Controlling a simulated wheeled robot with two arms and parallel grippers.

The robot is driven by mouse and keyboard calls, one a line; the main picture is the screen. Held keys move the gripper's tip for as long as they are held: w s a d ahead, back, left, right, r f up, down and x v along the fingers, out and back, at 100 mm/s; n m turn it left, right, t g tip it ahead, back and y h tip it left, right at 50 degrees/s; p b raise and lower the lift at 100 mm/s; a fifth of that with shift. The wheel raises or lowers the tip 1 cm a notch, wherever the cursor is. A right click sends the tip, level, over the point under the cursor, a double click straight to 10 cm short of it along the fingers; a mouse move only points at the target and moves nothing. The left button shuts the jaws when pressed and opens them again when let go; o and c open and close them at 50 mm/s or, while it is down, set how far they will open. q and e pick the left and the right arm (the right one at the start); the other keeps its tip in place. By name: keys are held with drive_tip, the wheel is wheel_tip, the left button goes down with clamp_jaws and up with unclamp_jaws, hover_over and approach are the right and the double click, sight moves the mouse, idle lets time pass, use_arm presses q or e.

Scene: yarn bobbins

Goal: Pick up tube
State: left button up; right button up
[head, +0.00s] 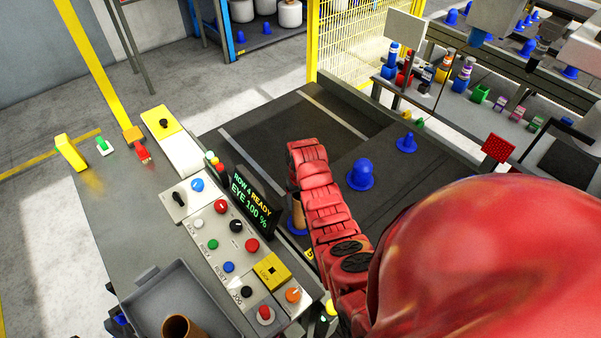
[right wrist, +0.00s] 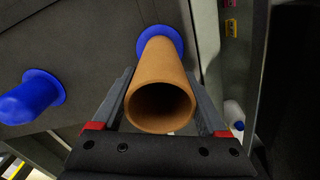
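A brown cardboard tube (right wrist: 160,95) stands on a blue peg (right wrist: 160,38) in the right wrist view. In the head view a small part of the tube (head: 297,214) shows beside my red right arm, with its blue base below. My right gripper (right wrist: 160,88) points down with one finger on each side of the tube. Narrow gaps seem to show between fingers and tube. In the head view this gripper (head: 293,188) is mostly hidden by the arm. Another brown tube (head: 180,327) stands in the grey tray (head: 150,290). My left gripper is not in view.
Empty blue pegs (head: 361,175) and (head: 406,143) stand on the dark surface to the right of the arm. A control panel (head: 228,240) with buttons and a display (head: 252,205) lies to the left. A yellow mesh fence (head: 365,40) stands behind.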

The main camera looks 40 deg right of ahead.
drive_tip(key=c, duration=0.6)
drive_tip(key=shift+r+b, duration=0.4)
drive_tip(key=shift+r, duration=0.4)
wheel_tip(320, 180, up, 8)
drive_tip(key=p, duration=0.2)
drive_tip(key=shift+r, duration=0.2)
